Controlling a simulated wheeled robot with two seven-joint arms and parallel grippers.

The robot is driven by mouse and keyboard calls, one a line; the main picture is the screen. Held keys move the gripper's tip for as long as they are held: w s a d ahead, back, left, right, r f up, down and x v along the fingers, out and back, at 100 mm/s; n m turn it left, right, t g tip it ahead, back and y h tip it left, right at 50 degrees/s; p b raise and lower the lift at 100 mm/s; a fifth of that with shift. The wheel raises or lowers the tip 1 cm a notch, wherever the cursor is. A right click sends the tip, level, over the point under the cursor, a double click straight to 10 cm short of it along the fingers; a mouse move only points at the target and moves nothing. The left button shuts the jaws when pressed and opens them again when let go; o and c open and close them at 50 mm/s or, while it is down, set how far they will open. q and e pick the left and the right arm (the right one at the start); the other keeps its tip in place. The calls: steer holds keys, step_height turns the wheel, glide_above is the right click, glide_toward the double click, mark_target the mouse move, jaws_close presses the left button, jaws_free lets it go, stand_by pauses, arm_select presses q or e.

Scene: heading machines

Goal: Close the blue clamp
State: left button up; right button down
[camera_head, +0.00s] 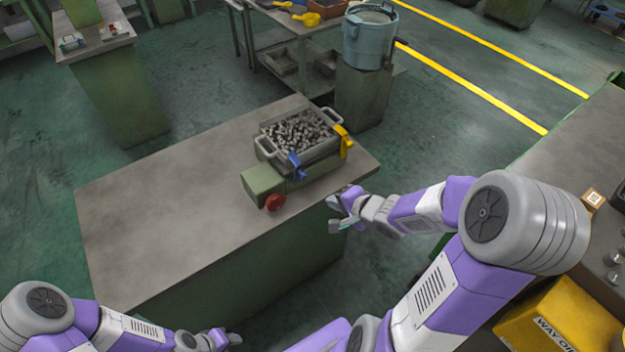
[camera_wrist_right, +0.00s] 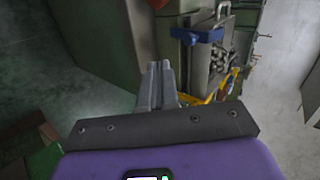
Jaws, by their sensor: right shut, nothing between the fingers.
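The blue clamp (camera_head: 296,166) sits on the near side of a green and grey fixture, at the edge of a metal bin of small parts. It also shows in the right wrist view (camera_wrist_right: 211,35), above and right of my fingertips. I cannot tell how far its lever stands from shut.
The metal bin (camera_head: 327,150) of parts has a yellow clamp (camera_head: 344,140) on its right side. A red knob (camera_head: 275,202) sticks out of the green block (camera_head: 262,181). The left part of the table (camera_head: 150,215) is clear. A blue bucket (camera_head: 368,40) stands behind.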

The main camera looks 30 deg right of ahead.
steer(key=d+r, duration=0.1)
steer(key=r, duration=0.1)
steer(key=b, duration=0.4)
glide_toward(296, 171)
steer(key=shift+w+f, duration=0.9)
steer(key=shift+f, duration=1.95)
steer(key=shift+d+m+h, duration=0.3)
steer(key=shift+m, duration=0.1)
